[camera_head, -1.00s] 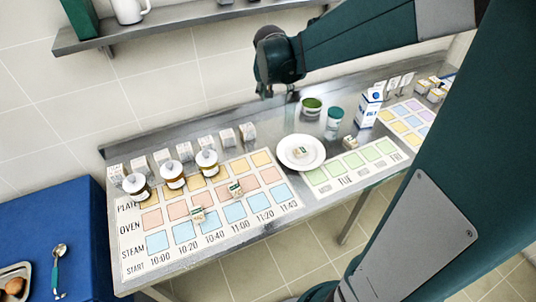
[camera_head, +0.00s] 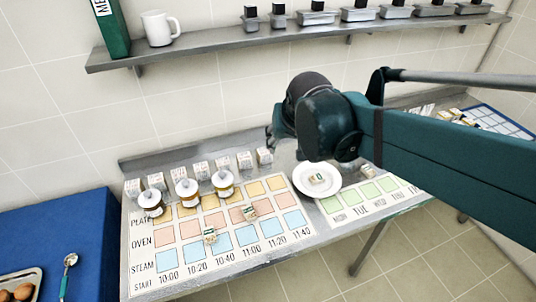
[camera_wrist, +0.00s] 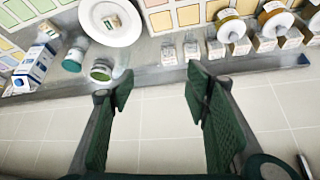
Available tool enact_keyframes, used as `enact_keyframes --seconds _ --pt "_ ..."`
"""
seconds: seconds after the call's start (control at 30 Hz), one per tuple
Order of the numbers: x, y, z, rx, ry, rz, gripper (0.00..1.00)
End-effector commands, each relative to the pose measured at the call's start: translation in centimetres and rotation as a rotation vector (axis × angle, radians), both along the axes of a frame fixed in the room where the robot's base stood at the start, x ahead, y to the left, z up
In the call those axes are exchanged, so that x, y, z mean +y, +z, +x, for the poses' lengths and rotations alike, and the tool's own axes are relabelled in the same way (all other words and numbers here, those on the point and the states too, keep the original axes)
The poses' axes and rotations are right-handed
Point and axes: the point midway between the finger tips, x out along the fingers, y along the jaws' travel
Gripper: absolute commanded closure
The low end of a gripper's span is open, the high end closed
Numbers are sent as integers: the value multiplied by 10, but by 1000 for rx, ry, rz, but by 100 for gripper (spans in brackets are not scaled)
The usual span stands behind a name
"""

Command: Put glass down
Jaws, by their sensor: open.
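My gripper (camera_wrist: 158,82) is open in the wrist view, with its two dark green fingers wide apart and nothing between them. A pale, clear shape (camera_wrist: 122,73), which looks like the glass, stands on the counter by the left fingertip, beside a green-topped tub (camera_wrist: 100,71). Its outline is faint, and I cannot tell whether the finger touches it. In the head view my gripper (camera_head: 273,138) is mostly hidden behind my wrist, over the back of the counter. The glass cannot be made out clearly there.
A white plate (camera_head: 336,190) holding a small block is nearby. Jars (camera_head: 187,190) and small boxes (camera_head: 244,160) line the chart's back edge. A teal-lidded jar (camera_wrist: 73,60) and a milk carton (camera_wrist: 33,67) stand left in the wrist view. The wall shelf (camera_head: 220,38) is above.

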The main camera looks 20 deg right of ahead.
Motion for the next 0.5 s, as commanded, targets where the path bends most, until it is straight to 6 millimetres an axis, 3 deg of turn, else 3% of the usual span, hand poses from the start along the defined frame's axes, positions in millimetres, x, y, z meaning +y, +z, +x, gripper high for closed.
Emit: enact_keyframes --seconds 0.5 --pt "44 -8 -88 -37 177 -15 53"
